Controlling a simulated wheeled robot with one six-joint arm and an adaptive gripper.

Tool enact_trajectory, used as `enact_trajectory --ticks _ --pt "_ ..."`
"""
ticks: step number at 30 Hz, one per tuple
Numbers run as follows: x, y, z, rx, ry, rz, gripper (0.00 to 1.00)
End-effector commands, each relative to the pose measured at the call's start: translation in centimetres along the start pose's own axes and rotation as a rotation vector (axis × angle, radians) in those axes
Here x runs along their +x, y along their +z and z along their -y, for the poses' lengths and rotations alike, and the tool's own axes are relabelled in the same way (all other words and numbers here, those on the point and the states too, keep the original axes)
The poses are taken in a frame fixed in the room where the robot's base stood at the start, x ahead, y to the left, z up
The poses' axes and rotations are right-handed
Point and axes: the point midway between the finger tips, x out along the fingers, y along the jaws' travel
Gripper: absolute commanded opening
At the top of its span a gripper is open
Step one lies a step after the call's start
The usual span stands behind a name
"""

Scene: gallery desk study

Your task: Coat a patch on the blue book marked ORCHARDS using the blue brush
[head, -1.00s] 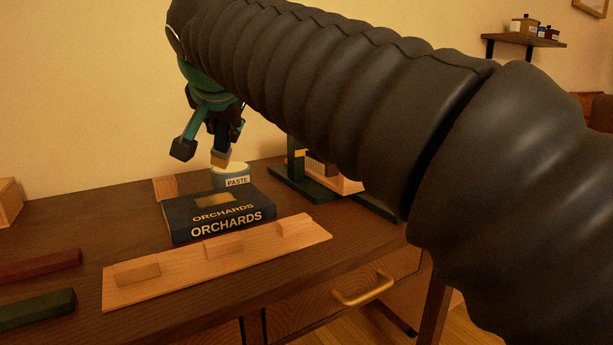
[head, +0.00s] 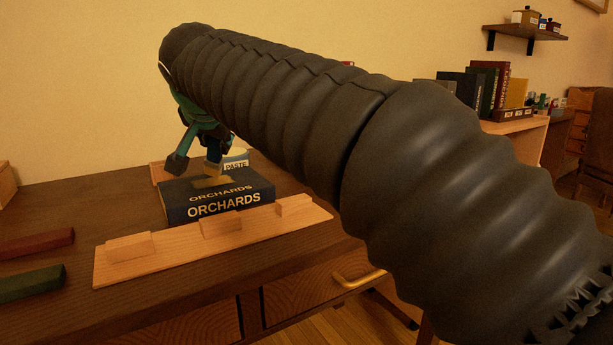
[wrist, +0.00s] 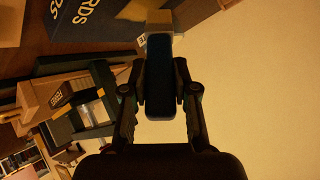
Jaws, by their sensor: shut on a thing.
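The blue book marked ORCHARDS (head: 250,199) lies flat on the desk, with a gold patch (head: 222,181) on its top cover. It also shows at the top left of the wrist view (wrist: 88,30). My gripper (head: 197,150) is over the book's back part, shut on the blue brush, whose handle (wrist: 160,75) runs between the fingers in the wrist view. The brush's pale end (head: 213,168) points down at the gold patch; I cannot tell whether it touches. The paste jar (head: 236,159) stands behind the book, partly hidden.
A wooden strip with raised blocks (head: 180,243) lies in front of the book. A red bar (head: 37,242) and a green bar (head: 32,284) lie at left. A dark green frame with wooden pieces (wrist: 103,75) shows in the wrist view. Books (head: 480,88) stand on furniture at right.

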Motion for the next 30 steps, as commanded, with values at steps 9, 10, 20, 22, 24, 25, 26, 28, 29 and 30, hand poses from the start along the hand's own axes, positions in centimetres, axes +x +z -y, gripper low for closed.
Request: enact_trajectory --ticks 9,10,20,22,24,25,26,28,29,30 --pt "-3.0 2.1 -1.6 0.001 -0.004 -0.001 0.00" --pt "-3.3 2.2 -1.9 0.001 -0.004 -0.001 0.00" --pt "-3.4 2.5 -0.5 0.000 -0.002 0.000 0.00" --pt "-3.4 2.5 -0.5 0.000 -0.002 0.000 0.00" --pt "-3.4 2.5 -0.5 0.000 -0.002 0.000 0.00" --pt "-3.4 2.5 -0.5 0.000 -0.002 0.000 0.00" --pt "-3.5 2.5 -0.5 0.001 -0.002 0.000 0.00" --pt "-3.5 2.3 -0.6 0.001 -0.001 -0.001 0.00" --pt "-3.5 2.1 -0.7 0.002 0.000 -0.001 0.00" --pt "-3.4 1.9 -0.8 0.002 0.001 -0.002 0.00"
